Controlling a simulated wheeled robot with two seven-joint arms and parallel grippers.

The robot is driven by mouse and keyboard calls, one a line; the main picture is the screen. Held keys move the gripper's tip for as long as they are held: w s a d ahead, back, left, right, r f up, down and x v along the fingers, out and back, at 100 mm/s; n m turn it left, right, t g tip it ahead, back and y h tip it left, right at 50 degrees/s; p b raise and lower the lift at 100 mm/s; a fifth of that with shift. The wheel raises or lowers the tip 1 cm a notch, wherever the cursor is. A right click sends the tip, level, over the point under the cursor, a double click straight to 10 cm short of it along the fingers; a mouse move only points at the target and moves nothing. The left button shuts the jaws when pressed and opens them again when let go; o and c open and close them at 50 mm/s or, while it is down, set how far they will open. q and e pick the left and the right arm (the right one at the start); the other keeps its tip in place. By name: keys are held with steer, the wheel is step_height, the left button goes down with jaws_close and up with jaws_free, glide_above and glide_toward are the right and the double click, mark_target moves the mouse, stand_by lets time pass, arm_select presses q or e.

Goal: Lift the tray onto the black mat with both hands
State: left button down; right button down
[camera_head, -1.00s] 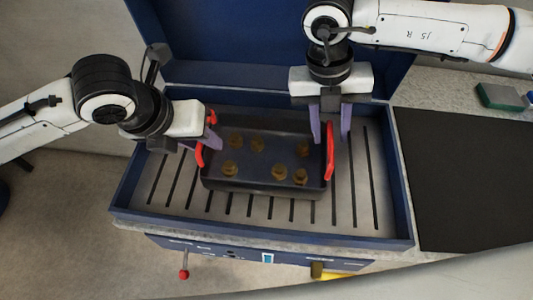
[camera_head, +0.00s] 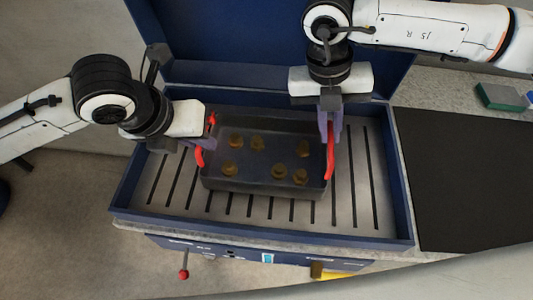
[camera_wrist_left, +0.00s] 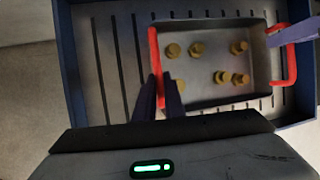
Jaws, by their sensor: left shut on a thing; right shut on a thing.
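The dark tray (camera_head: 262,188) holds several brown bolt-like pieces and sits on the slotted floor of the blue box. It has a red handle at each end. My left gripper (camera_head: 207,146) is shut on the left red handle (camera_head: 199,156); in the left wrist view its fingers (camera_wrist_left: 160,98) close around that handle (camera_wrist_left: 154,62). My right gripper (camera_head: 330,135) is shut on the right red handle (camera_head: 331,160), which also shows in the left wrist view (camera_wrist_left: 291,72). The black mat (camera_head: 465,185) lies flat and bare on the counter to the right of the box.
The blue box (camera_head: 404,215) has raised walls around the tray, and its lid (camera_head: 230,45) stands open behind. A green and grey block (camera_head: 498,97) lies beyond the mat. A red-knobbed lever (camera_head: 183,273) sticks out at the front.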

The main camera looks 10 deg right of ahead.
arm_select(q)
steer(key=shift+w+r, duration=0.1)
steer(key=shift+r, duration=0.05)
arm_select(e)
steer(key=shift+w+r, duration=0.1)
steer(key=shift+r, duration=0.1)
stand_by(0.6)
